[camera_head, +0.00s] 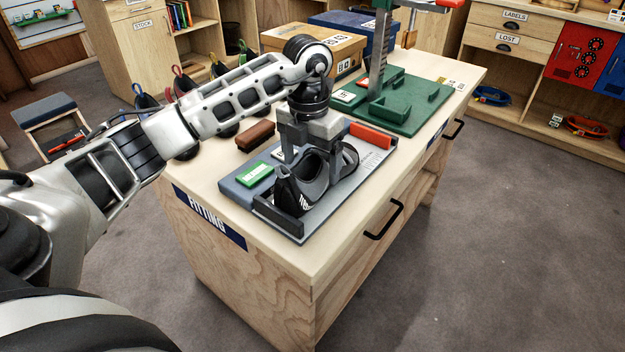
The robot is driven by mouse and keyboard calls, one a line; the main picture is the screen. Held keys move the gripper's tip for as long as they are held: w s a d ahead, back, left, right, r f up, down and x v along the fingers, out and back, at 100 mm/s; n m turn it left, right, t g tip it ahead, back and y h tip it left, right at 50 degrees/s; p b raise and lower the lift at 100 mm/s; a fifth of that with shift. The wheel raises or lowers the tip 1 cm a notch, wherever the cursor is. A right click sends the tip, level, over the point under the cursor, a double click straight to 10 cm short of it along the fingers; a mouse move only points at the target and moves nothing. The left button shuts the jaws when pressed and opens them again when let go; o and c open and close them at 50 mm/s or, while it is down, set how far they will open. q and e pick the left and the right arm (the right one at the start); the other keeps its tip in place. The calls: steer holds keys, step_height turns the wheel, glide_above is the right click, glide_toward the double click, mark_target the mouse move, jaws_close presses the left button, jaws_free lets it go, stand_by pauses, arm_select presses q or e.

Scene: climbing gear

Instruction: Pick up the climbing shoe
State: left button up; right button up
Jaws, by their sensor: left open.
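A black and grey climbing shoe (301,190) lies on a grey measuring tray (294,232) near the front of the wooden fitting counter (255,262). My left gripper (311,156) points down right over the shoe, with its fingers open. The fingers reach down around the shoe's upper; I cannot tell whether they touch it. The gripper hides part of the shoe's far side. My right gripper is not in view.
A green label block (254,174) and a red block (370,136) sit at the tray's sides. A brown brush (255,136) lies behind it. A green stand (402,110) and boxes (312,48) fill the counter's back. More shoes stand behind my arm.

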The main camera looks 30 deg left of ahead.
arm_select(q)
steer(key=shift+f, duration=2.7)
steer(key=c, duration=1.3)
steer(key=shift+r, duration=0.1)
